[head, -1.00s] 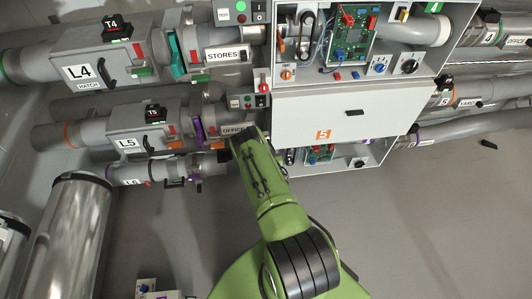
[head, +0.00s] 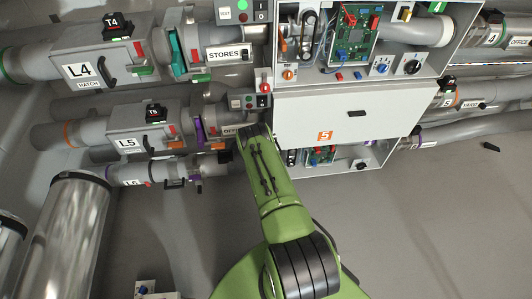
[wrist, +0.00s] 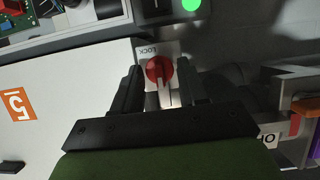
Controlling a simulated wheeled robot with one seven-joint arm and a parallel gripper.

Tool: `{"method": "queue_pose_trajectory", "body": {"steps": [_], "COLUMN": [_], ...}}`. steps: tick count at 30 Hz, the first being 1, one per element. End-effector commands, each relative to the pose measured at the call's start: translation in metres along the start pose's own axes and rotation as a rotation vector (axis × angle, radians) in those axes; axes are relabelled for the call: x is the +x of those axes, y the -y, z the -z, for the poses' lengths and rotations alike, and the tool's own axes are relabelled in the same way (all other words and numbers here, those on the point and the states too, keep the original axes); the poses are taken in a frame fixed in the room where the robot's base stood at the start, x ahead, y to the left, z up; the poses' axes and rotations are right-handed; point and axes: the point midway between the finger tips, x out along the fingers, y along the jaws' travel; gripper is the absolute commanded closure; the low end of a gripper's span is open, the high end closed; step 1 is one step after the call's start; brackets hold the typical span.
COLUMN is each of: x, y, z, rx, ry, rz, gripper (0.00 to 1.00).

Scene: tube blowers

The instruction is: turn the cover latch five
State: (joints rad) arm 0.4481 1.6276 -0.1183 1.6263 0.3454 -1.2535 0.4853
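The cover latch is a red knob (wrist: 158,70) on a small white plate marked LOCK, seen in the wrist view beside the white cover. In the head view the red latch (head: 264,87) sits at the cover's upper left corner. The white cover (head: 380,115) has an orange label 5 (head: 325,136); the label also shows in the wrist view (wrist: 17,104). My gripper (wrist: 160,90) is open, with one dark finger on each side of the knob and gaps between. Whether the fingertips reach the knob's depth I cannot tell.
A switch box (head: 250,101) sits left of the latch. Above the cover is an open cabinet with a green circuit board (head: 348,38) and knobs. Pipes and the L5 hatch (head: 127,142) are at left.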

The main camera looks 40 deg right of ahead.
Motion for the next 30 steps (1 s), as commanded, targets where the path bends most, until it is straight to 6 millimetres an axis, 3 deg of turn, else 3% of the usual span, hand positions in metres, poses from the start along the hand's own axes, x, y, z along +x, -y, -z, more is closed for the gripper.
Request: {"method": "queue_pose_trajectory", "body": {"steps": [3,11,14,24,30], "x": [0.000,-0.001,-0.011,-0.105,-0.147], "y": [0.000,0.000,-0.001,-0.002,0.000], "z": [0.000,0.000,0.001,0.004,0.002], "rx": [0.000,0.001,0.003,0.007,0.002], "ry": [0.000,0.000,0.003,0.007,0.004], "rz": [0.000,0.000,-0.003,-0.003,0.000], "gripper": [0.41,0.41,0.41,0.41,0.41]}}
